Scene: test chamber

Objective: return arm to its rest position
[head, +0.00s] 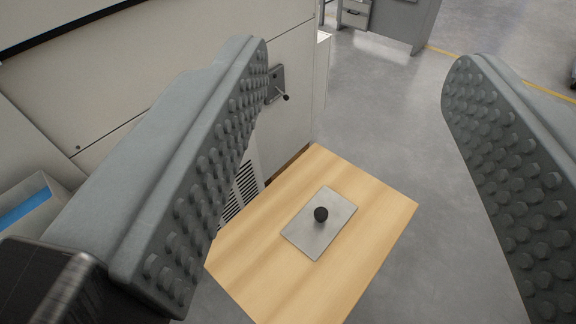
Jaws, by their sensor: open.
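My gripper (362,85) shows in the head view as two grey, studded fingers, one at the left and one at the right. The fingers are wide apart and nothing is between them. Beyond and below them is a light wooden table (379,204). A flat metal plate (310,235) with a round black knob (321,214) lies on it. The gripper touches neither the table nor the plate, as far as I can see. My arm's other links are out of view.
A large pale cabinet (120,80) stands at the left, with a small black-tipped lever (278,84) and a dark vent (240,188). A grey unit (395,25) stands at the back. Grey floor right of the table is clear, with a yellow line (480,62) across it.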

